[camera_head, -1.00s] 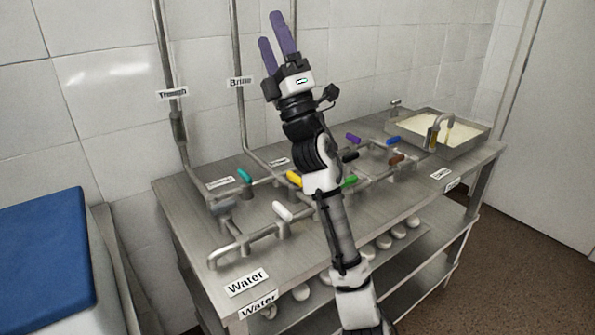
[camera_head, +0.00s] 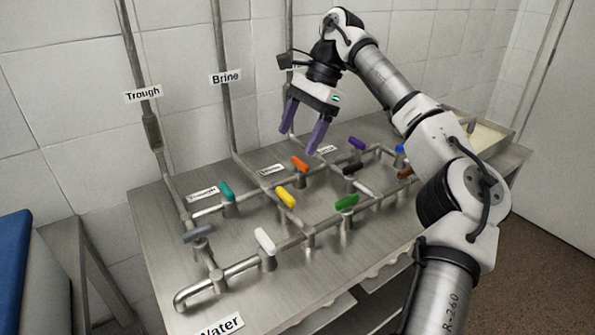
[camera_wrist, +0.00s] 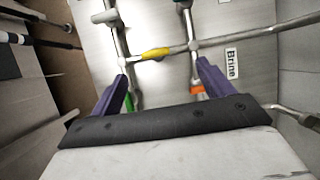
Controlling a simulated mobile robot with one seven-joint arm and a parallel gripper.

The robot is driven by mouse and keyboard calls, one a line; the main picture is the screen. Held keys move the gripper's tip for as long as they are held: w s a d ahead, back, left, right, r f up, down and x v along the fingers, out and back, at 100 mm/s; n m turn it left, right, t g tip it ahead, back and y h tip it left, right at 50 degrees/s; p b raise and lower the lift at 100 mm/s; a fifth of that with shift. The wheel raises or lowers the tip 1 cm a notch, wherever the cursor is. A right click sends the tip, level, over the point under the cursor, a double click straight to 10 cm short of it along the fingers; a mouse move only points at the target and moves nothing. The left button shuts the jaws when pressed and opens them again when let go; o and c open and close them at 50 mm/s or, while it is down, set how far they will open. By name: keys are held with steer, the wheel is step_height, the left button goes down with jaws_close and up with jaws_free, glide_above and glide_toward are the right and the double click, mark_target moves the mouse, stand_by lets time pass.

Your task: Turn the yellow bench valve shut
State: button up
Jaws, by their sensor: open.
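The yellow valve handle (camera_head: 285,197) sits on a short pipe near the middle of the bench pipework in the head view, slanting down to the right. In the wrist view the yellow handle (camera_wrist: 155,54) lies beyond the fingers, between them and along its pipe as far as I can tell. My gripper (camera_head: 302,143) is open and empty, with two purple fingers pointing down, above and behind the orange handle. In the wrist view my gripper (camera_wrist: 163,76) spans the space in front of the yellow handle without touching it.
Other handles stand close by: orange (camera_head: 300,163), green (camera_head: 346,202), white (camera_head: 264,240), teal (camera_head: 226,191), grey (camera_head: 198,233), black (camera_head: 357,169) and purple (camera_head: 357,144). Vertical pipes run up the tiled wall. A Brine label (camera_wrist: 231,63) lies beside the pipe.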

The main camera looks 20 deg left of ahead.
mark_target(285, 192)
steer(key=shift+h, duration=0.3)
steer(key=x, duration=0.4)
steer(key=d+x, duration=0.1)
steer(key=x, duration=0.7)
steer(key=shift+d+f, duration=0.1)
steer(key=shift+f, duration=0.4)
steer(key=shift+b, duration=0.3)
steer(key=shift+c, duration=0.4)
steer(key=c, duration=0.9)
